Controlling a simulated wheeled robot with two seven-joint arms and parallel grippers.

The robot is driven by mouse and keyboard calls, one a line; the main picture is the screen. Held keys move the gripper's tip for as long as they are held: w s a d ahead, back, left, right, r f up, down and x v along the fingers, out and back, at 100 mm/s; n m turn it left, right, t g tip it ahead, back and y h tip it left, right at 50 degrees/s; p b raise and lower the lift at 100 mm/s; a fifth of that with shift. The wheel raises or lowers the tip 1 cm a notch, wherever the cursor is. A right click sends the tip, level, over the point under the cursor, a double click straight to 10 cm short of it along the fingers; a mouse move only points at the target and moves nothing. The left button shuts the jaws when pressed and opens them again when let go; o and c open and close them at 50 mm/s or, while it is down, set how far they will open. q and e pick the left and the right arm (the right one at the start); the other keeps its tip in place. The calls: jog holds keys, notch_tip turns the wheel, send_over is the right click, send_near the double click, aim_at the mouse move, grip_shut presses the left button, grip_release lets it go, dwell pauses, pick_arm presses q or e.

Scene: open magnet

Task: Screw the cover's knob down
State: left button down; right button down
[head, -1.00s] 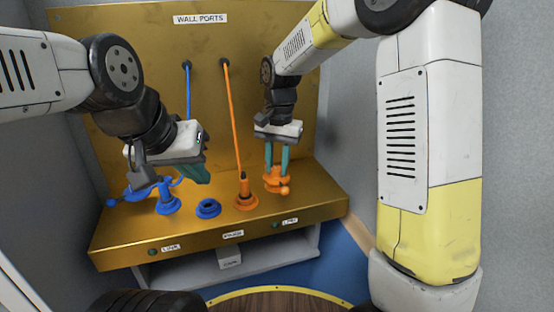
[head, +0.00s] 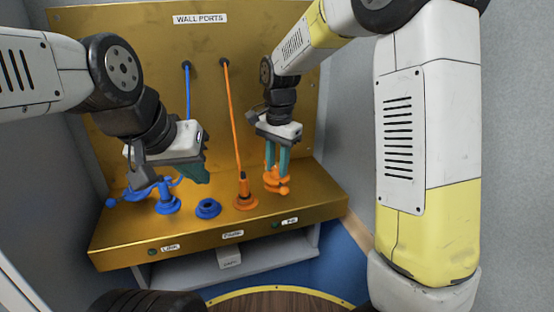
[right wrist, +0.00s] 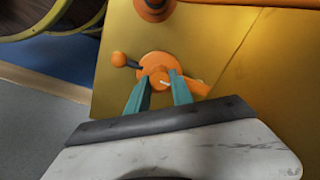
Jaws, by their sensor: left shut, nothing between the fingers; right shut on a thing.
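The orange cover (head: 277,187) stands at the right of the gold shelf, with a round knob on top and a ball-ended arm at its side. In the right wrist view its orange disc (right wrist: 150,64) and knob (right wrist: 160,82) show between my fingers. My right gripper (head: 276,170) points down and is shut on the knob; the fingers hide part of it. My left gripper (head: 197,175) is shut and empty, above the blue fitting (head: 167,205) at the left. A blue part with a ball-ended arm (head: 125,198) lies partly behind the left gripper.
An orange plug (head: 243,188) with its cable stands in an orange ring left of the cover. An empty blue ring port (head: 208,208) sits between it and the blue fitting. A blue cable (head: 187,90) hangs from the gold back panel (head: 130,60). Labels line the shelf's front edge.

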jog(key=c, duration=1.1)
grip_release()
jog(key=shift+r, duration=0.1)
notch_tip(320, 180, up, 7)
jog(key=shift+r, duration=0.2)
jog(key=shift+s+d+r, duration=0.1)
